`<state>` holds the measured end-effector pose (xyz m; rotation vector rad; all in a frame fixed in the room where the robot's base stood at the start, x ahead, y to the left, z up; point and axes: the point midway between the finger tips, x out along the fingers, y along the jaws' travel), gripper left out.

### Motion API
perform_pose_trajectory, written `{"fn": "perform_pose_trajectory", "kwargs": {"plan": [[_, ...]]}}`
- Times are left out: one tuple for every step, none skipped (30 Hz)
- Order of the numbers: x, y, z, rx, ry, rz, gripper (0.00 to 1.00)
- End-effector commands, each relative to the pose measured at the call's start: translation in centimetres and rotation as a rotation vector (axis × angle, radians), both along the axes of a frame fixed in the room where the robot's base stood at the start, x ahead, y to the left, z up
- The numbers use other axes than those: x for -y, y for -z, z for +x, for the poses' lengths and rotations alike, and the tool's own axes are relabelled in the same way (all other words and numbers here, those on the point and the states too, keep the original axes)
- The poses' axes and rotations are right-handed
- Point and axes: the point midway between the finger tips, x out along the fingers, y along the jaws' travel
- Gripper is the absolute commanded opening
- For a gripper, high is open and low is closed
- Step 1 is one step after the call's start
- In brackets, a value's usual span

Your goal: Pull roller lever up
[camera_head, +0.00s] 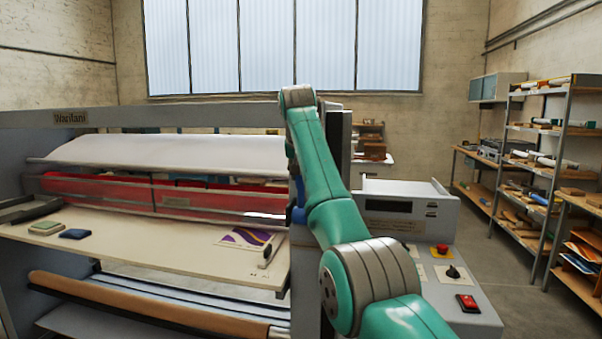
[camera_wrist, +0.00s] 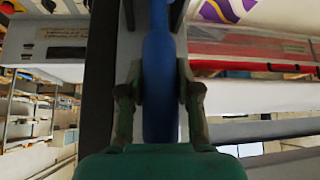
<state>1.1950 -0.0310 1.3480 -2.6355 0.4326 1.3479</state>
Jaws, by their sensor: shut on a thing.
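The roller lever (camera_wrist: 160,105) is a blue, rounded bar that runs up the middle of the wrist view. My gripper (camera_wrist: 158,72) is shut on it, with one finger against each side. In the head view a small blue piece (camera_head: 297,215), likely part of the lever, shows at the laminator's right end beside my arm. My arm hides the rest of the lever and the gripper there.
A control panel with a red knob (camera_head: 442,248), a black dial (camera_head: 453,272) and a red switch (camera_head: 468,302) stands right of my arm. The feed table (camera_head: 150,240) holds two small pads and a purple print. Shelves (camera_head: 555,150) line the right wall, with open floor before them.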

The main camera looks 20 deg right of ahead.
Motion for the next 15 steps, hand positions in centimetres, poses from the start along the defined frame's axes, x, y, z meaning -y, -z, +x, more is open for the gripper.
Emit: {"fn": "perform_pose_trajectory", "kwargs": {"plan": [[0.08,0.14,0.07,-0.001,0.0,0.0,0.0],[0.08,0.15,0.08,-0.001,0.0,0.0,0.0],[0.08,0.15,0.08,-0.001,0.0,0.0,0.0],[0.08,0.15,0.09,-0.001,0.0,0.0,0.0],[0.09,0.15,0.09,-0.001,0.0,0.0,0.0],[0.09,0.15,0.09,0.0,0.0,0.0,0.0],[0.09,0.15,0.09,0.0,0.0,0.0,0.0],[0.1,0.15,0.09,0.0,0.001,0.001,0.0],[0.11,0.14,0.1,0.0,0.001,0.001,0.0],[0.11,0.14,0.1,0.0,0.001,0.001,0.0],[0.12,0.14,0.1,0.001,0.001,0.0,0.35],[0.12,0.14,0.1,0.001,0.001,0.0,0.45],[0.12,0.13,0.1,0.001,0.001,0.0,0.53],[0.1,0.11,0.09,0.001,0.001,0.0,0.59],[0.1,0.09,0.09,0.001,0.001,0.0,0.59]]}}
